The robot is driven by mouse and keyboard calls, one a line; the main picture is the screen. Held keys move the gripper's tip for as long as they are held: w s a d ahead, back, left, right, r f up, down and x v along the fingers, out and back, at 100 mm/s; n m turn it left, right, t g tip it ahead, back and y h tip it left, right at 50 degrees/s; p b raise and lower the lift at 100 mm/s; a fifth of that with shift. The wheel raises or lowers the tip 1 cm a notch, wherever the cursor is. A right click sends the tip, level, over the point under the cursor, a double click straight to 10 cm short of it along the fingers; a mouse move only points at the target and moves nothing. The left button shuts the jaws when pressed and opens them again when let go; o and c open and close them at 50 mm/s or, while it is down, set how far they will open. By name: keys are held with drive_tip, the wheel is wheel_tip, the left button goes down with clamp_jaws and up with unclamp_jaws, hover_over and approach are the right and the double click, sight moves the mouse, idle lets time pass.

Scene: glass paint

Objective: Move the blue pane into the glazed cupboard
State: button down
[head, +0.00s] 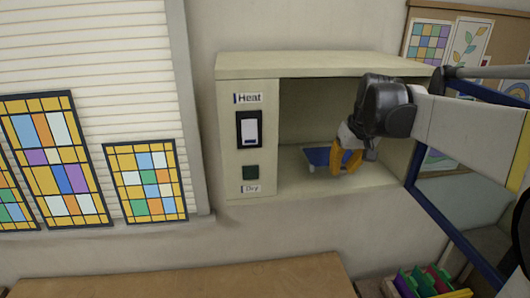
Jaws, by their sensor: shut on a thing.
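The blue pane (317,156) is a small flat blue piece low in the opening of the cream cupboard (261,165). My gripper (346,163), with yellow fingers, is shut on its right side. The fingers and wrist hide part of the pane. I cannot tell whether the pane touches the cupboard floor. The cupboard's blue-framed glazed door (450,228) stands open at the right.
The cupboard's left panel has a switch (249,129) under "Heat" and a dark green button (250,172) above "Dry". My arm crosses in front of the right side. A brown surface (200,281) lies below; coloured items (428,281) stand in a box at lower right.

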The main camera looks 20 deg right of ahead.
drive_tip(key=p+x, duration=0.1)
drive_tip(key=x, duration=0.2)
drive_tip(key=shift+s, duration=0.2)
drive_tip(key=shift+f, duration=0.2)
drive_tip(key=c, duration=1.4)
unclamp_jaws()
drive_tip(key=shift+o, duration=0.2)
